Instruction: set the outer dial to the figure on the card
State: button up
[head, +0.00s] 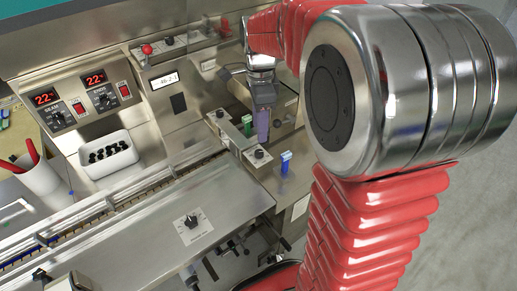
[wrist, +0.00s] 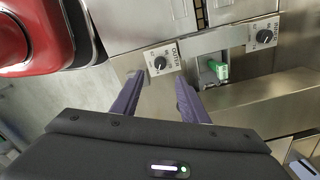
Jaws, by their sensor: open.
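A black dial on a pale plate sits just beyond my fingertips in the wrist view (wrist: 160,62); its lettering seems to read OUTER, though it is small. It appears to be the nearer knob in the head view (head: 259,154). My gripper (head: 262,138) points down above it. In the wrist view its two purple fingers (wrist: 156,90) are apart with nothing between them. A second dial (wrist: 264,36) is farther right, also in the head view (head: 220,113). A white strip (head: 163,79) carries small figures, roughly "46-2-1"; I cannot tell if it is the card.
A green block (head: 247,125) stands between the dials, and a blue one (head: 285,160) to their right. A steel cover (head: 150,225) with another dial (head: 192,221) lies in front. Red displays (head: 94,79), a white box of dark pieces (head: 108,155) and a cup (head: 40,178) are left.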

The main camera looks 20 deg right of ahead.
aim_at(260, 152)
notch_tip(260, 152, down, 10)
jog(key=shift+r, duration=0.1)
dwell(0.4)
jog(key=shift+c, duration=0.5)
jog(key=c, duration=0.9)
jog(key=shift+a, duration=0.25)
grip_shut()
jog(key=shift+d, duration=0.25)
